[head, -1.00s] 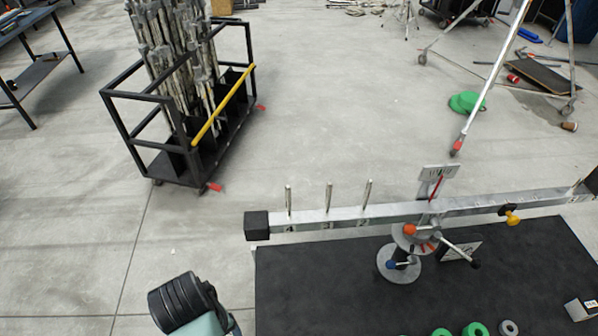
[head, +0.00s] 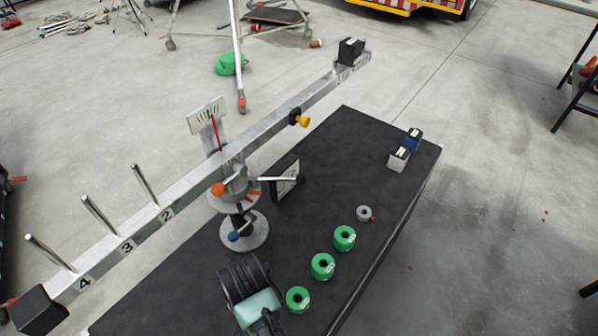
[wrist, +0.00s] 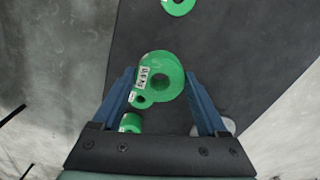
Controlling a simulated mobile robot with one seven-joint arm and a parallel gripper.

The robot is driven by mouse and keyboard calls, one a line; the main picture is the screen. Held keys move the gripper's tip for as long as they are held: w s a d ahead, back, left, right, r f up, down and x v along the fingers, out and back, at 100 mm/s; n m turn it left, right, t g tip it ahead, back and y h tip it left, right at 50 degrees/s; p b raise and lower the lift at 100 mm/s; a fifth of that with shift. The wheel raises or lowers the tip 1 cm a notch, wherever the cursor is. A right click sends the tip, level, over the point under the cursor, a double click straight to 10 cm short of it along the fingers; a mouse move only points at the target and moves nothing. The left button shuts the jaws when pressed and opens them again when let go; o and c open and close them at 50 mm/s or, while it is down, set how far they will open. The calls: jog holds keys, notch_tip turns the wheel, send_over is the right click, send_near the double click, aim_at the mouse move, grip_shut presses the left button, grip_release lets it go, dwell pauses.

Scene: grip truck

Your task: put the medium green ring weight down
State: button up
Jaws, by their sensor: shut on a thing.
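In the wrist view, a green ring weight (wrist: 173,76) with a white label sits between the fingertips of my gripper (wrist: 159,72), which is shut on it. Another green piece with a small hole (wrist: 138,99) overlaps its lower left edge. In the head view, my gripper is over the near side of the black table (head: 330,150); its fingertips and the held ring are hidden there. Three green ring weights, near (head: 298,300), middle (head: 323,267) and far (head: 344,239), stand in a row on the table, right of my arm.
A metal balance beam (head: 190,190) with upright pegs and the marks 2, 3, 4 crosses the table on a stand. A small grey ring (head: 363,213), a dark plate (head: 287,180) and small blocks (head: 398,159) are on the table.

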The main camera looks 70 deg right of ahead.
jog(key=shift+m, duration=0.4)
jog(key=f, duration=0.3)
jog(key=f+b, duration=0.1)
jog(key=f, duration=0.6)
jog(key=shift+s+d+f, duration=0.2)
jog(key=shift+d+f, duration=0.1)
jog(key=shift+d, duration=0.05)
jog(key=shift+f+b, duration=0.1)
jog(key=shift+b, duration=0.2)
jog(key=o, duration=0.9)
jog(key=shift+s+f, duration=0.1)
jog(key=shift+c, duration=0.2)
notch_tip(320, 180, up, 12)
jog(key=p, duration=0.2)
jog(key=shift+r, duration=0.2)
